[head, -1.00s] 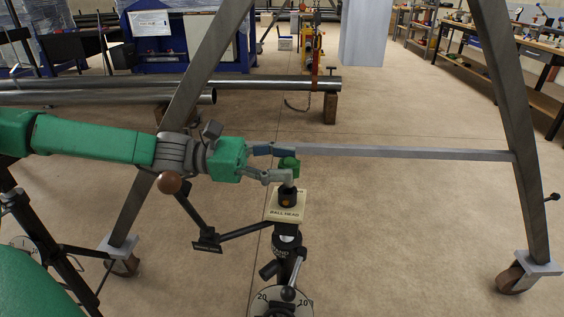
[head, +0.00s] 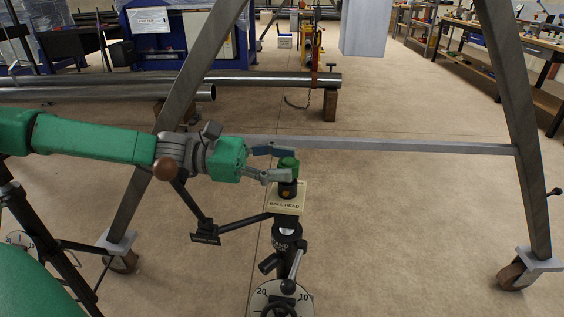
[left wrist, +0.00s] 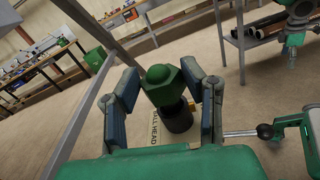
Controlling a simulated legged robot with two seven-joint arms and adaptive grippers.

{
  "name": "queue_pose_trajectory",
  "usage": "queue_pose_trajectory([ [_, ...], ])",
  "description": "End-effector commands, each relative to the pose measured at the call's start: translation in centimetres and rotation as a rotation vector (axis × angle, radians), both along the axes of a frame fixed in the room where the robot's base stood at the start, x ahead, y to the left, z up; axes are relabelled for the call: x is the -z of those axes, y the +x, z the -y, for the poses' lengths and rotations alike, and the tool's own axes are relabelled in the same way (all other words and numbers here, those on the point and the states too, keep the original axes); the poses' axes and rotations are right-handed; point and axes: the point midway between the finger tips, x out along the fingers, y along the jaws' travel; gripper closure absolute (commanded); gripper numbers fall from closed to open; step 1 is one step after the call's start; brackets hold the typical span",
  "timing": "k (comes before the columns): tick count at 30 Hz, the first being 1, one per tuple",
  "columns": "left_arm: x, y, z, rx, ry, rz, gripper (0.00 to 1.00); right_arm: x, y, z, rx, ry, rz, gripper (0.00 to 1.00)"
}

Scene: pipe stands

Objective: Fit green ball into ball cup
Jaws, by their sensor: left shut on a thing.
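The green ball (head: 288,165) has a faceted top and sits between the fingertips of my left gripper (head: 286,163), which is shut on it. The black ball cup (head: 287,189) stands upright on the BALL HEAD plate (head: 288,207), straight below the ball. In the left wrist view the green piece (left wrist: 162,84) overlaps the dark cup (left wrist: 176,121), with my left fingers (left wrist: 163,85) on both sides. The ball's underside is hidden, so I cannot tell whether it touches the cup or is seated.
The plate tops a black stand (head: 287,240) with a dial (head: 281,300) at its base. A dark arm with a small plate (head: 205,239) reaches left. A grey wheeled frame (head: 522,150) stands around it, with pipes (head: 270,80) behind.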

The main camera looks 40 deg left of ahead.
Motion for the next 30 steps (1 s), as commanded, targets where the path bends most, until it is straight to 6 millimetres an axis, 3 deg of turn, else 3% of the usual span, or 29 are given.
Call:
queue_pose_trajectory([
  [21, 1.7, 0.0, 0.0, 0.000, 0.000, -0.001, 0.98, 1.4, 0.0, 0.0, 0.000, 0.000, 0.000, 0.18],
  [22, 1.7, 0.0, 0.0, 0.000, 0.000, -0.001, 0.56, 1.4, 0.0, 0.0, 0.000, 0.000, 0.000, 0.18],
  [24, 1.6, 0.0, 0.0, 0.000, 0.000, -0.001, 0.39, 1.3, 0.0, 0.0, 0.000, 0.000, 0.000, 0.18],
  [30, 1.6, 0.0, 0.0, 0.000, 0.000, -0.001, 0.39, 1.3, 0.0, 0.0, 0.000, 0.000, 0.000, 0.18],
])
